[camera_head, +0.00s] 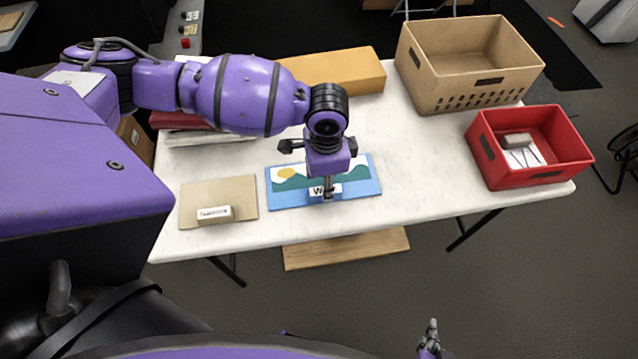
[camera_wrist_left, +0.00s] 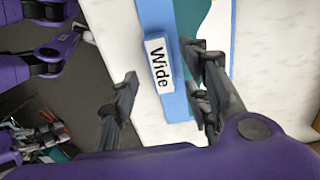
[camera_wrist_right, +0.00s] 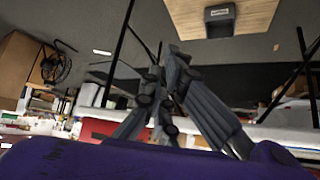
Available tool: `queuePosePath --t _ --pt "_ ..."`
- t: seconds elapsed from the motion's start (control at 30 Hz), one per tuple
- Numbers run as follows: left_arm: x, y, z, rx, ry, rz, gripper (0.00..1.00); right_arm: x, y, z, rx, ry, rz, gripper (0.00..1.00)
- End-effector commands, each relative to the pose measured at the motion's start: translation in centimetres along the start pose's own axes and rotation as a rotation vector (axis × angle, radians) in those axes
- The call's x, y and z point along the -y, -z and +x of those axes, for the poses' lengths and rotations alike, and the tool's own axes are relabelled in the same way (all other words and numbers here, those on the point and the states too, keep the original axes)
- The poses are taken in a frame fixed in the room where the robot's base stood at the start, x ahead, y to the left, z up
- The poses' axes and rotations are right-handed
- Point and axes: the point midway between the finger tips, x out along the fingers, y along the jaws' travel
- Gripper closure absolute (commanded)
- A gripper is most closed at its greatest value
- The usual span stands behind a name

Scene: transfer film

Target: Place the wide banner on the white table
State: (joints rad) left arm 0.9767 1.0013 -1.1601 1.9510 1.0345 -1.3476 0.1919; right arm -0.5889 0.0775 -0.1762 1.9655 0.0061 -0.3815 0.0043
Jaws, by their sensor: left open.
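The wide banner (camera_head: 365,170) lies flat on the white table (camera_head: 410,205). It has a blue border, green hills and a yellow sun. Its label block reads "Wide" in the left wrist view (camera_wrist_left: 158,66). My left gripper (camera_head: 328,190) is over the banner's near edge and hides part of the label. In the left wrist view its open fingers (camera_wrist_left: 160,64) stand on either side of the block, with gaps visible. My right gripper (camera_head: 432,328) is in front of the table, away from the banner. Its fingers come together, empty, in the right wrist view (camera_wrist_right: 165,72).
A beige panel with a small label block (camera_head: 213,213) lies left of the banner. A cardboard crate (camera_head: 440,90) and a red crate (camera_head: 485,160) stand at the right. An orange-yellow box (camera_head: 350,72) is at the back. A wooden board (camera_head: 345,250) shows low under the table's front.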

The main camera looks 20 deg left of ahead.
Motion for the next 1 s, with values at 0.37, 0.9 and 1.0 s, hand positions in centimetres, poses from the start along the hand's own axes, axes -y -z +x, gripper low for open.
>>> queuePosePath --t 0.37,0.9,1.0 --pt "0.1 0.1 -6.8 -0.001 0.004 0.001 0.57 -0.1 -0.1 -0.3 0.007 0.003 -0.006 1.0" --pt "0.1 0.1 -7.4 -0.001 0.002 0.001 0.57 -0.2 -0.1 -0.5 0.008 0.002 -0.011 1.0" --pt "0.1 0.1 -7.4 -0.001 0.003 0.001 0.57 -0.1 0.1 -0.5 0.005 0.002 -0.007 1.0"
